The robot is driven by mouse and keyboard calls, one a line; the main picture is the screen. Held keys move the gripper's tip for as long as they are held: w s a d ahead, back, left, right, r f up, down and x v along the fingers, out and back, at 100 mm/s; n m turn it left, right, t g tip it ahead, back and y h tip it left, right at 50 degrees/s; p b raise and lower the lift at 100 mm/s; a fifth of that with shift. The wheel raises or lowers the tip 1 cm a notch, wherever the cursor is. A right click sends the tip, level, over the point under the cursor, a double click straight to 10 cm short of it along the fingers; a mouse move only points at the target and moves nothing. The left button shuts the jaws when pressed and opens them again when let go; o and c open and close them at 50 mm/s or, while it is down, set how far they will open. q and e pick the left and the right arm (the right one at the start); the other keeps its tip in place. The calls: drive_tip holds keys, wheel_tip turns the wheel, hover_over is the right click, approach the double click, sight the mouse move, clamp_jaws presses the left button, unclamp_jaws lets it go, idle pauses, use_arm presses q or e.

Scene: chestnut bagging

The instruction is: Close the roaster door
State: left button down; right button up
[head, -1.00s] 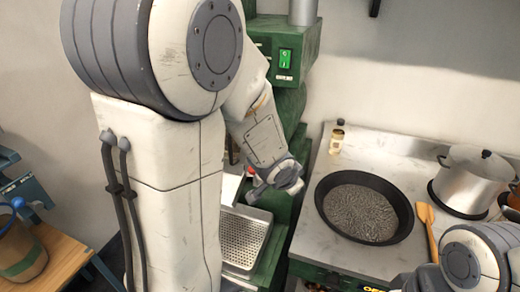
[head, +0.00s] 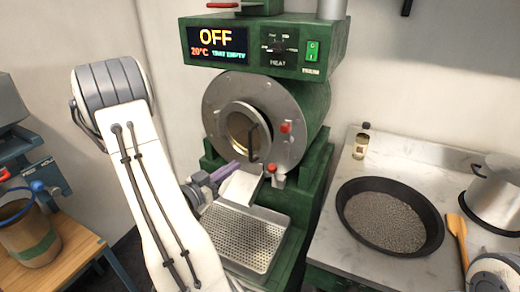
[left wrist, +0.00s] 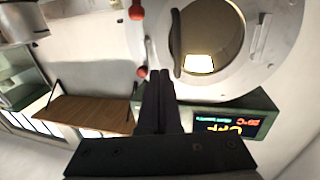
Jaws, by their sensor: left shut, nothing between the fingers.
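The green roaster (head: 320,110) stands in the middle of the head view with a round metal front plate (head: 282,95). Its round door (head: 232,117), with a window and a dark handle (head: 253,145), sits over the front opening; I cannot tell if it is fully flush or latched. The door (left wrist: 232,42) and handle (left wrist: 176,45) also show in the left wrist view. My left gripper (head: 232,168) is shut and empty, just below the door. Its fingers (left wrist: 157,85) point toward the roaster front in the wrist view. My right gripper is out of view.
A perforated cooling tray (head: 243,238) is below my left gripper. Two red knobs (head: 285,127) are on the roaster's right side. A dark pan (head: 350,228) of grey contents, a bottle (head: 361,142) and a pot (head: 495,190) stand on the right counter. The display (head: 217,42) reads OFF.

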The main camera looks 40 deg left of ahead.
sight(266, 144)
use_arm(q)
drive_tip(key=w+p, duration=0.3)
drive_tip(key=w, duration=0.8)
drive_tip(key=shift+w+r, duration=0.1)
drive_tip(key=shift+w, duration=0.05)
drive_tip(key=shift+w+p, duration=0.3)
drive_tip(key=shift+w, duration=0.3)
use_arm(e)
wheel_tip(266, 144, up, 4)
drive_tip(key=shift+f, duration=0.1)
